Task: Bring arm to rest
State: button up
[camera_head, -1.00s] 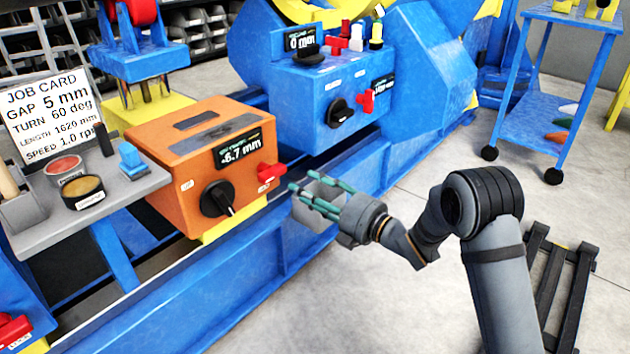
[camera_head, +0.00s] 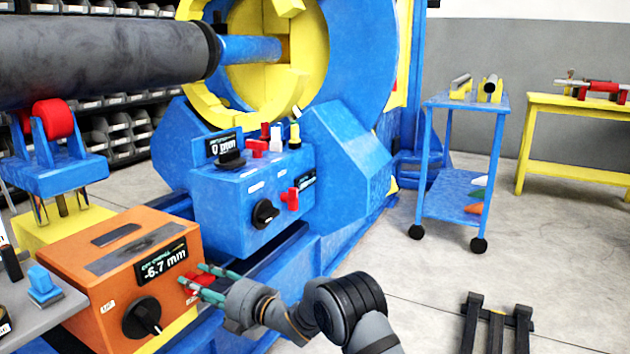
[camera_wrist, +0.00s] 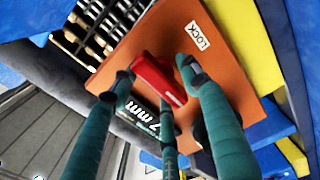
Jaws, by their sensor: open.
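My gripper (camera_head: 194,279) is open, with teal fingers, at the right end of the orange box (camera_head: 95,255). In the head view its fingers overlap the red lever (camera_head: 188,285) on the box's side. In the wrist view the red lever (camera_wrist: 155,78) lies between the spread fingers, near a label reading LOCK (camera_wrist: 197,36). I cannot tell whether any finger touches it. The box's display (camera_head: 163,264) reads -6.7 mm, and a black knob (camera_head: 142,316) sits below it. My arm reaches in from the lower right.
A blue control box (camera_head: 235,205) with a red lever stands behind. A grey shelf (camera_head: 40,318) is at left. Open floor lies right, with a blue cart (camera_head: 465,145) and a dark frame (camera_head: 495,318).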

jog(key=shift+d, duration=0.1)
jog(key=v, duration=1.2)
jog(key=x, duration=1.2)
jog(key=shift+s, duration=0.1)
jog(key=shift+w+r+m+p, duration=0.2)
jog(key=shift+r+m+p, duration=0.1)
jog(key=shift+p, duration=0.25)
jog(key=shift+m+p, duration=0.65)
jog(key=shift+m, duration=0.05)
jog(key=shift+f+m, duration=0.25)
jog(key=shift+m, duration=0.05)
